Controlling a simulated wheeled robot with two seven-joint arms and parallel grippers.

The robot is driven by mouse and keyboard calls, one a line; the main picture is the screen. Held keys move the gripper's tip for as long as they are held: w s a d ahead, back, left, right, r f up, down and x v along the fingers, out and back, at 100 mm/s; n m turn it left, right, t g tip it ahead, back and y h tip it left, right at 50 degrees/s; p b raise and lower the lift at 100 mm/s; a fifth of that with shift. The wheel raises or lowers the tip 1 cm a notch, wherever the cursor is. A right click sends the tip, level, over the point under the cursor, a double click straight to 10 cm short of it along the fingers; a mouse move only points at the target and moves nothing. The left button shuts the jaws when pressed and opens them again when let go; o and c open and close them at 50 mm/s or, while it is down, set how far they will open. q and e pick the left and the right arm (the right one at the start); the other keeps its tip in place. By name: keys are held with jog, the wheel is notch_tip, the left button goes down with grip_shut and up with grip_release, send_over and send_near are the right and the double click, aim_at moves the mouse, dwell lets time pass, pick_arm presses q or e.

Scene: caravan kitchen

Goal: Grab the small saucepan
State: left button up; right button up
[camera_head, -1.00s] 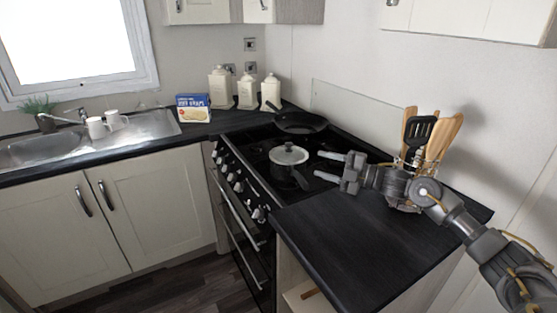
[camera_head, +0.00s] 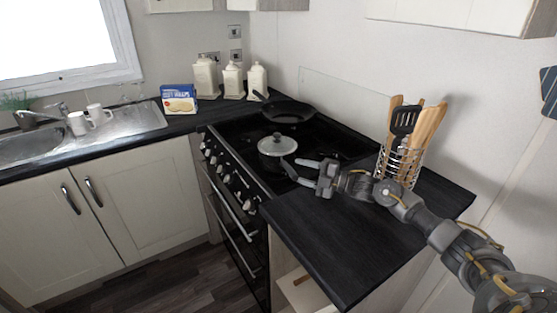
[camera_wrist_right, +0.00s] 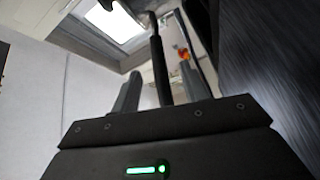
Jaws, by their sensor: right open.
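The small saucepan (camera_head: 271,149), light-sided with a lid and round knob, sits on the black hob. Its dark handle (camera_head: 287,168) points toward my right gripper (camera_head: 303,172). That gripper is open, with its two fingers at the handle end. In the right wrist view, the handle (camera_wrist_right: 160,68) runs between the two fingers of the right gripper (camera_wrist_right: 157,48), with visible gaps on both sides. The far end of the handle is partly hidden by the gripper in the head view. My left gripper is not in view.
A black frying pan (camera_head: 287,111) sits behind the saucepan on the hob. A wire utensil holder (camera_head: 399,166) stands close behind my right forearm. The dark counter (camera_head: 335,240) in front is clear. Canisters (camera_head: 233,82) and a blue box (camera_head: 179,99) stand at the back left.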

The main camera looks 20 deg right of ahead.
aim_at(288, 165)
jog(key=p+x, duration=0.1)
jog(key=x, duration=0.4)
jog(key=shift+w+a, duration=0.1)
jog(key=shift+w, duration=0.05)
grip_shut()
jog(key=shift+r, duration=0.1)
dwell(0.4)
